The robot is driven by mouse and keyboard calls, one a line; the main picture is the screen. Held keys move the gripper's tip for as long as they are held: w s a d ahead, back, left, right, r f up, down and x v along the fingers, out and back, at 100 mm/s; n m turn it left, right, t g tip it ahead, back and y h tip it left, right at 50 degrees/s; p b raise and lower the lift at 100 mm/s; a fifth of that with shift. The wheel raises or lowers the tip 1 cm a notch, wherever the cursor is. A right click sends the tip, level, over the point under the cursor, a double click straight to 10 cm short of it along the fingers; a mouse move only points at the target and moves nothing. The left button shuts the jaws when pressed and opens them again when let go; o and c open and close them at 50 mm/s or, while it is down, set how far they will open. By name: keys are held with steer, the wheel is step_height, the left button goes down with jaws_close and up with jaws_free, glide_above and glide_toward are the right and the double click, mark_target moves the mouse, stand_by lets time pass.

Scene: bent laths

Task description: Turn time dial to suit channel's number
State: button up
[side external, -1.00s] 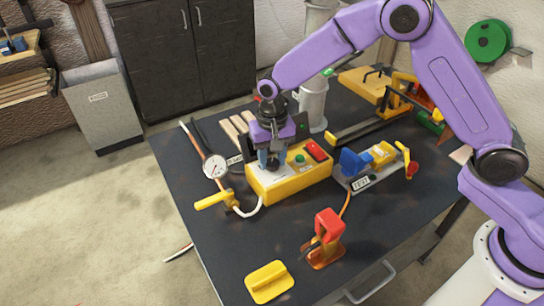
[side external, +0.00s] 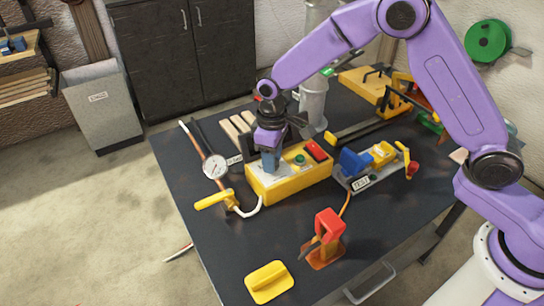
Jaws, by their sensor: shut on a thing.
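A yellow control box (side external: 290,185) sits on the dark workbench, with a pale panel on its top left, a green button (side external: 299,159) and a red switch (side external: 316,150). My gripper (side external: 270,166) points down over the left part of the box top, with its fingers at the panel. It is shut on the time dial, which the fingers hide. The dial's marks and setting cannot be read. No channel number is legible; a small white label stands left of the box, too small to read.
A round gauge (side external: 215,167) and a yellow-handled hose fitting (side external: 214,199) lie left of the box. A blue and yellow unit labelled TEST (side external: 361,183) stands to the right. A red and orange tool (side external: 327,232) and a yellow block (side external: 269,282) are in front. The bench front is otherwise clear.

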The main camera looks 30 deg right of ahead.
steer(key=n, duration=0.5)
steer(key=shift+n, duration=0.4)
stand_by(0.3)
steer(key=o, duration=1)
step_height(320, 180, up, 18)
steer(key=shift+f, duration=0.2)
